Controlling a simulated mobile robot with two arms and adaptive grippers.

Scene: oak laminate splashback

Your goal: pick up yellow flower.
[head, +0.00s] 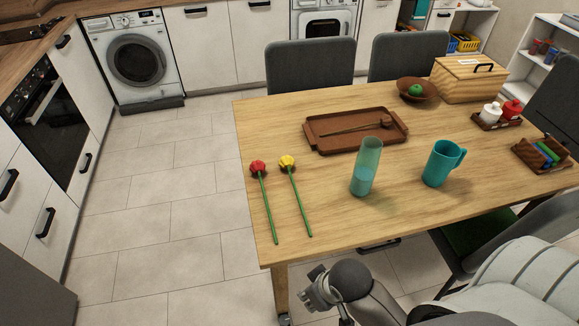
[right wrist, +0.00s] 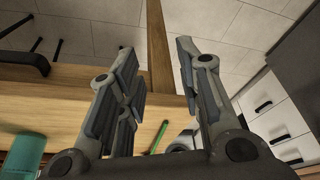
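The yellow flower (head: 287,162) lies on the wooden table (head: 330,225), its green stem pointing toward the front edge. A red flower (head: 258,168) lies just left of it, roughly parallel. My right gripper (head: 315,292) is below and in front of the table's front edge in the head view, apart from both flowers. In the right wrist view the gripper (right wrist: 158,62) has its fingers spread with nothing between them. A short piece of green stem (right wrist: 159,137) shows beyond the fingers; I cannot tell which flower it belongs to. My left gripper is not in view.
A teal glass vase (head: 366,168) stands right of the flowers, with a teal mug (head: 441,164) further right. A brown tray (head: 357,130) lies behind. A wooden box (head: 468,80) and a bowl (head: 417,89) stand at the back. Chairs surround the table; floor at left is clear.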

